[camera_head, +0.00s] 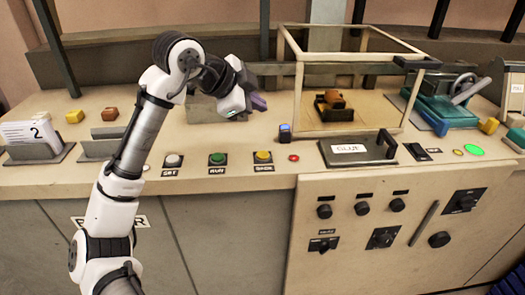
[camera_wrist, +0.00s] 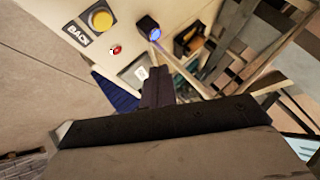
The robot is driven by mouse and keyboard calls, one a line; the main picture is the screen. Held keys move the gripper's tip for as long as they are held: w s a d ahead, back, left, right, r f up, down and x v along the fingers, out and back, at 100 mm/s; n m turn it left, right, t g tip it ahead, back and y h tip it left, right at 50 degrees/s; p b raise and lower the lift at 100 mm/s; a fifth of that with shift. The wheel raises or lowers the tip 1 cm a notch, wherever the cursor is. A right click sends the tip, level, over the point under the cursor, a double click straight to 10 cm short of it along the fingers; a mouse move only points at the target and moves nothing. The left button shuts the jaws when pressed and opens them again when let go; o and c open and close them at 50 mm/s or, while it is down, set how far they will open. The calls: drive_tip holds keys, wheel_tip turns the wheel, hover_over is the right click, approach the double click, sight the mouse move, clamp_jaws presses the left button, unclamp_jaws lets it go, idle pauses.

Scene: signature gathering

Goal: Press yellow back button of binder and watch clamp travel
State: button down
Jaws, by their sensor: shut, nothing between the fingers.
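The yellow button (camera_head: 263,156) sits on the front ledge of the console, right of the green button, with a dark label under it. In the wrist view the yellow button (camera_wrist: 100,19) is at the upper left, and its label reads BACK. My gripper (camera_head: 258,102) is above and behind the button, apart from it. In the wrist view its fingers (camera_wrist: 157,88) are together and hold nothing. A grey block (camera_head: 204,108), partly hidden by my arm, stands behind; I cannot tell whether it is the clamp.
A white button (camera_head: 173,160) and a green button (camera_head: 217,158) share the ledge. A small red button (camera_head: 293,157) and a blue-topped dark post (camera_head: 285,132) are to the right. A glass-sided case (camera_head: 298,95) and the GLUE plate (camera_head: 350,149) stand further right.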

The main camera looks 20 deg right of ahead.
drive_tip(key=shift+s+f+g, duration=0.25)
drive_tip(key=shift+f+g, duration=0.05)
drive_tip(key=shift+f, duration=0.2)
drive_tip(key=shift+f, duration=0.1)
drive_tip(key=b, duration=0.7)
hover_over(259, 156)
wheel_tip(259, 156, down, 7)
drive_tip(key=shift+r, duration=0.1)
drive_tip(key=shift+f, duration=0.85)
drive_tip(key=shift+f, duration=0.15)
idle(0.6)
drive_tip(key=shift+f, duration=0.3)
